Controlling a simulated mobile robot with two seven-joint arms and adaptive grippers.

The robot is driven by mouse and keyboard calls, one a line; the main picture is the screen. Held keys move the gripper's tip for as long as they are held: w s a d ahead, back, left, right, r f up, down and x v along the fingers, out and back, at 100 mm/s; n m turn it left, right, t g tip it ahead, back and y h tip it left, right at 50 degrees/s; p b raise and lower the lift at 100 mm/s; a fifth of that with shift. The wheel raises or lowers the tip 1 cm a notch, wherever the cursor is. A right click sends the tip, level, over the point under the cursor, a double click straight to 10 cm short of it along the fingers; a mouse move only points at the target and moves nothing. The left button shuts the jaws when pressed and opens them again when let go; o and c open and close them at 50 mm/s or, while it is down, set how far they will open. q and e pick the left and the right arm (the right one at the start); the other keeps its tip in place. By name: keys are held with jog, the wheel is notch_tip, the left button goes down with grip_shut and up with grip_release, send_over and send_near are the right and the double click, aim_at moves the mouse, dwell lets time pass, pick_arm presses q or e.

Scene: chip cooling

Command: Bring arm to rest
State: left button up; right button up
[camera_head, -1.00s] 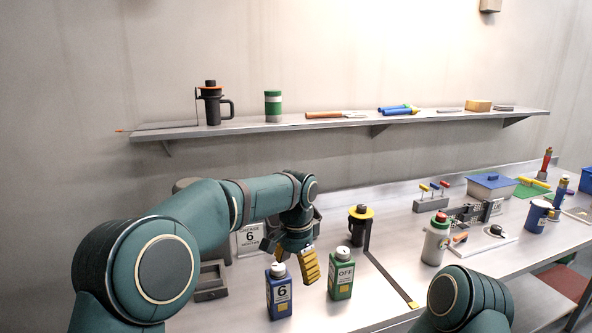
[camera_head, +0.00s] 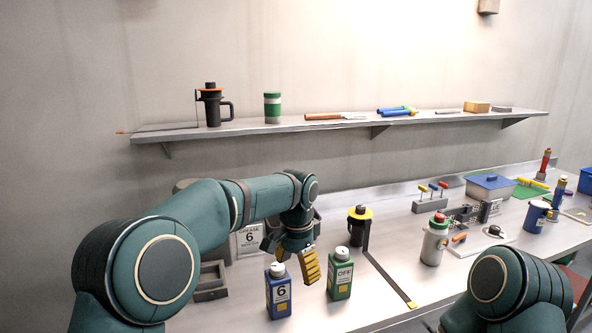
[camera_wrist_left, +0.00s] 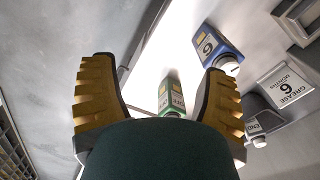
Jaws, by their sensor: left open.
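My left gripper (camera_head: 292,262) is open and empty. It hangs over the bench just behind a blue bottle (camera_head: 279,292) marked 6 and a green bottle (camera_head: 340,275) with a white cap. In the left wrist view its two yellow ridged fingers (camera_wrist_left: 158,100) are wide apart. The green bottle (camera_wrist_left: 172,93) shows between them, and the blue bottle (camera_wrist_left: 217,47) lies beyond the right finger. Both bottles stand upright on the bench. My right arm (camera_head: 503,285) shows only as a teal link at the lower right; its gripper is out of view.
A sign with a 6 (camera_head: 249,240) stands behind my left gripper. A black and yellow device (camera_head: 360,227) stands right of it. A grey bottle with a red top (camera_head: 435,240) and a blue-lidded box (camera_head: 489,188) are further right. A wall shelf (camera_head: 330,124) runs above the bench.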

jog(key=w+r+n+t, duration=0.1)
jog(key=w+n+t, duration=0.15)
jog(key=w, duration=0.35)
pick_arm(q)
jog(key=s+a+f+n+h, duration=0.1)
jog(key=s+a+f+n, duration=0.15)
jog(key=f, duration=0.75)
jog(key=s+a+f+n+h, duration=0.1)
jog(key=s+f+h, duration=0.15)
jog(key=f, duration=0.75)
jog(key=s+a+f+n+t+b, duration=0.1)
jog(key=s+a+f+n+b, duration=0.1)
jog(key=s+f, duration=0.6)
jog(key=s+a+f+n+t+b, duration=0.1)
jog(key=s+a+f+n+b, duration=0.1)
jog(key=s+a+f+n, duration=0.3)
jog(key=s+f+n, duration=0.1)
jog(key=s+f, duration=0.2)
jog(key=s, duration=0.4)
jog(key=shift+s+f, duration=0.2)
jog(key=shift+f, duration=0.15)
pick_arm(e)
jog(key=shift+t, duration=0.35)
jog(key=f, duration=0.3)
jog(key=s+f, duration=0.1)
jog(key=shift+d+f, duration=0.2)
jog(key=shift+d, duration=0.05)
